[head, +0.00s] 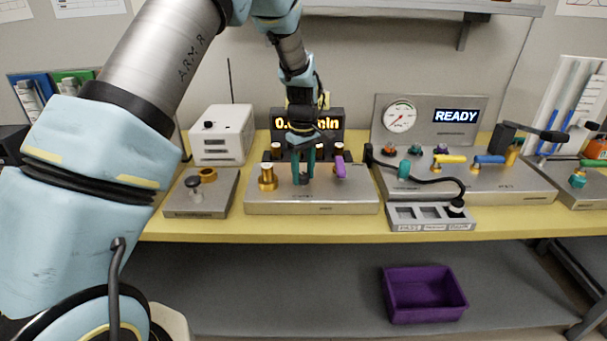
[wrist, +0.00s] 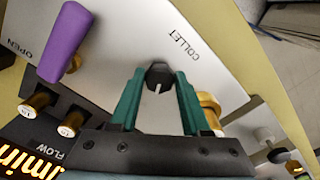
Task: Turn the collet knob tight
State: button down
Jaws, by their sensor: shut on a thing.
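The collet knob (wrist: 158,76) is small and black with a white pointer line. It stands on the metal panel (wrist: 105,50) beside the printed word COLLET. My gripper (wrist: 157,83) has its two teal fingers on either side of the knob, shut on it. In the head view my gripper (head: 304,176) points down at the middle of the panel, and its fingers largely hide the knob. The pointer line shows between the fingertips in the wrist view.
A purple lever (head: 340,166) stands just right of my gripper, by the word OPEN. A brass post (head: 267,178) stands to the left. Behind is a display (head: 330,124), partly hidden by my arm. A sorting tray (head: 431,225) sits at the front right. A purple bin (head: 425,293) is below.

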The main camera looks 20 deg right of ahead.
jog(key=m, duration=0.6)
jog(key=shift+b, duration=0.3)
jog(key=m, duration=0.6)
jog(key=shift+a, duration=0.1)
jog(key=m, duration=0.5)
jog(key=shift+w, duration=0.1)
jog(key=m+p, duration=0.1)
jog(key=m, duration=0.4)
jog(key=shift+m, duration=0.4)
jog(key=shift+w, duration=0.1)
jog(key=shift+c, duration=1.8)
grip_release()
